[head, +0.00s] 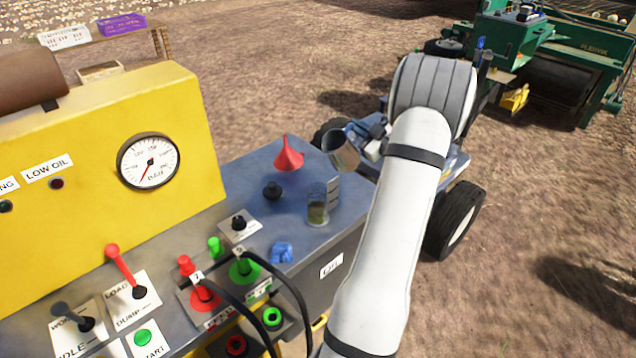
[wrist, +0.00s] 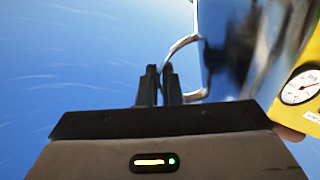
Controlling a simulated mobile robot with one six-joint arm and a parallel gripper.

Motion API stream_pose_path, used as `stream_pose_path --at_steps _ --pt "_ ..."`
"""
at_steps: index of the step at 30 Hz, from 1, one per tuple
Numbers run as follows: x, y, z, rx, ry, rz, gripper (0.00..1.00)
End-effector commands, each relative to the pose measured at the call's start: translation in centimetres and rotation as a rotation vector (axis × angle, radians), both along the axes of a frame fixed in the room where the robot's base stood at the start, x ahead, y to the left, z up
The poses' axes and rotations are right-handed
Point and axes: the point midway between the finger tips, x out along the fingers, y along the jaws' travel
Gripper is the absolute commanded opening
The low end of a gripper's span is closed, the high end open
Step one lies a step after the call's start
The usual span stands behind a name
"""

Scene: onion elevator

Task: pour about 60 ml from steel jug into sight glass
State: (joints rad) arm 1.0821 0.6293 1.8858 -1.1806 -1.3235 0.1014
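The steel jug (head: 343,150) is in the air over the far right of the grey-blue deck, tilted with its mouth toward the upper left. In the wrist view the jug's shiny wall (wrist: 240,45) fills the upper right. My gripper (head: 368,142) is shut on the jug's handle (wrist: 184,42); its fingers (wrist: 160,85) show close together around it. The sight glass (head: 318,208) is a clear upright cylinder on the deck, below and left of the jug, with some greenish-brown liquid low inside. No stream shows between them. The jug's contents are hidden.
A red funnel (head: 288,156) and black knob (head: 272,190) stand left of the jug. A blue cloth (head: 281,252) lies nearer. The yellow panel (head: 90,150) with a gauge (head: 149,162) rises at left; levers and hoses (head: 290,280) are in front.

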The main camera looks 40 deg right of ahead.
Motion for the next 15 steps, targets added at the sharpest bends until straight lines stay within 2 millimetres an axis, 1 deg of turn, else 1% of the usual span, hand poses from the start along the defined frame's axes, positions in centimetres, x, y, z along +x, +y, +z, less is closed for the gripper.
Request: stream_pose_path --at_steps 1,5,11,15 --pt "0.1 -0.6 -0.1 0.045 0.003 -0.001 0.00" --pt "0.2 -1.7 -1.8 0.154 0.010 -0.001 0.00" --pt "0.3 -3.3 -2.2 0.331 0.020 -0.003 0.00" --pt "0.4 -3.9 -3.7 0.426 0.026 -0.002 0.00"
